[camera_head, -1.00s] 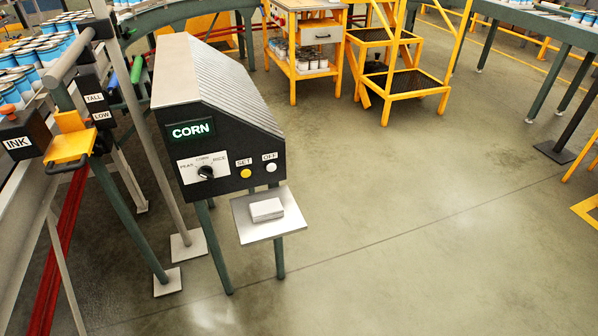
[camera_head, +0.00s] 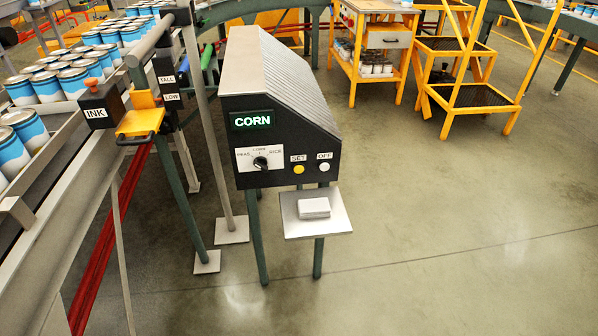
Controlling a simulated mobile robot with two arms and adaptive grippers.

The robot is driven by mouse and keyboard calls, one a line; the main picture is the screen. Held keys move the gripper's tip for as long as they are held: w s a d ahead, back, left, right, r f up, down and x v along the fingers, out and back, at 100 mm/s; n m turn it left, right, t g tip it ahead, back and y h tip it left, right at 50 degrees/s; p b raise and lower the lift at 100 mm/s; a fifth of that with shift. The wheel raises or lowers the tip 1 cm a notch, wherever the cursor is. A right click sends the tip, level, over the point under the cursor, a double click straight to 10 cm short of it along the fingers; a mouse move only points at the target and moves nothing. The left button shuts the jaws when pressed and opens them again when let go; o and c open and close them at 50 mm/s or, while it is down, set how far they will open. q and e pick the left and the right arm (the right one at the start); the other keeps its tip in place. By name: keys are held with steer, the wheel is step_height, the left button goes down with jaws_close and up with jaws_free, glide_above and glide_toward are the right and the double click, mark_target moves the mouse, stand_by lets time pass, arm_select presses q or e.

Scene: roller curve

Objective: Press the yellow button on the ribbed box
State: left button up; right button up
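The ribbed box (camera_head: 285,75) stands on green legs left of the middle of the head view, with a sloped grey ribbed cover and a black front panel. The yellow button (camera_head: 299,170) is on the lower right of that panel, under a SET label. A white button (camera_head: 324,167) under an OFF label is just right of it. A dial (camera_head: 260,162) marked PEAS, CORN and RICE is to the left, and a lit display (camera_head: 250,121) reads CORN. Neither of my grippers shows in the head view.
A small shelf (camera_head: 290,228) with a white block (camera_head: 314,208) juts out below the buttons. A conveyor (camera_head: 50,195) with blue-and-white cans, an INK box (camera_head: 100,108) and posts stand left. Yellow steps (camera_head: 478,95) and a cart (camera_head: 352,65) stand behind. The floor (camera_head: 460,240) at right is clear.

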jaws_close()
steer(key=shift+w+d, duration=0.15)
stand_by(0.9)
